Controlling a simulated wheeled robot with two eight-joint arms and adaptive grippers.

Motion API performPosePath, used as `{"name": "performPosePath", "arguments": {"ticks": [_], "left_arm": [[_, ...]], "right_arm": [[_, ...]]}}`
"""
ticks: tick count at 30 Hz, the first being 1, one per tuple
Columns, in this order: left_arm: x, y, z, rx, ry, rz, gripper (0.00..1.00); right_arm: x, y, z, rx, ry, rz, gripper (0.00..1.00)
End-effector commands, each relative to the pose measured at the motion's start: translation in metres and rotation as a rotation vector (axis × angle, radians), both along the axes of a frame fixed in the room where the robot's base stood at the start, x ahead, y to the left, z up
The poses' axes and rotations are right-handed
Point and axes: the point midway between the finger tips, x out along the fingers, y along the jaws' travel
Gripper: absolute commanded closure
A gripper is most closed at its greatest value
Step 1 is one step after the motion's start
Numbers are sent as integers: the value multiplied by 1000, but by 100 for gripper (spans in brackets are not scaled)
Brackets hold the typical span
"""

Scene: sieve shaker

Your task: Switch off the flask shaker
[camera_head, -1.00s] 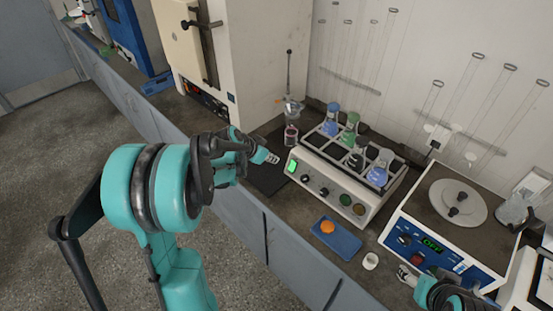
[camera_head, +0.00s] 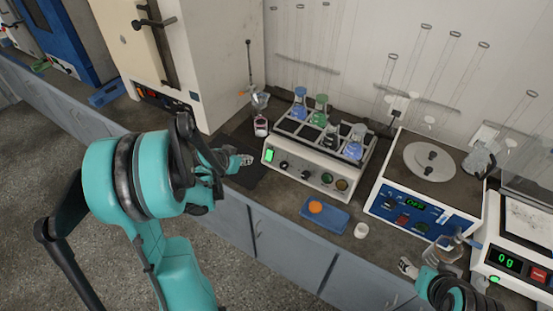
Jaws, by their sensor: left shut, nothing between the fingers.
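The flask shaker (camera_head: 305,172) is a white box with a row of knobs on its front panel. Its green-lit switch (camera_head: 269,155) is at the panel's left end. Several flasks with blue, green and dark contents stand in the rack on top. My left gripper (camera_head: 247,160) is shut and empty, just left of the lit switch and apart from it in the picture. My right gripper (camera_head: 407,267) is at the lower right, far from the shaker; its fingers are too small to read.
A blue tray (camera_head: 333,223) with an orange disc and a small white cup (camera_head: 361,230) are in front of the shaker. A blue-panelled device (camera_head: 400,213) with a round lid stands to the right, then a balance (camera_head: 508,262). A dark mat (camera_head: 240,177) lies under my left gripper.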

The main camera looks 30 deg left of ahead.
Motion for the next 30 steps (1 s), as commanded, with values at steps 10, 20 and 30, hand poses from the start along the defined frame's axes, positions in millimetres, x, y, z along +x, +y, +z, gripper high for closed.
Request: {"name": "performPosePath", "arguments": {"ticks": [10, 20, 30], "left_arm": [[-4, 3, -1, -1, -7, 12, 100], [21, 1, -24, 1, -6, 9, 100], [75, -4, -72, 0, -6, 9, 100]], "right_arm": [[0, 0, 0, 0, 0, 0, 37], [0, 0, -11, 0, 0, 0, 37], [0, 0, -32, 0, 0, 0, 37]]}}
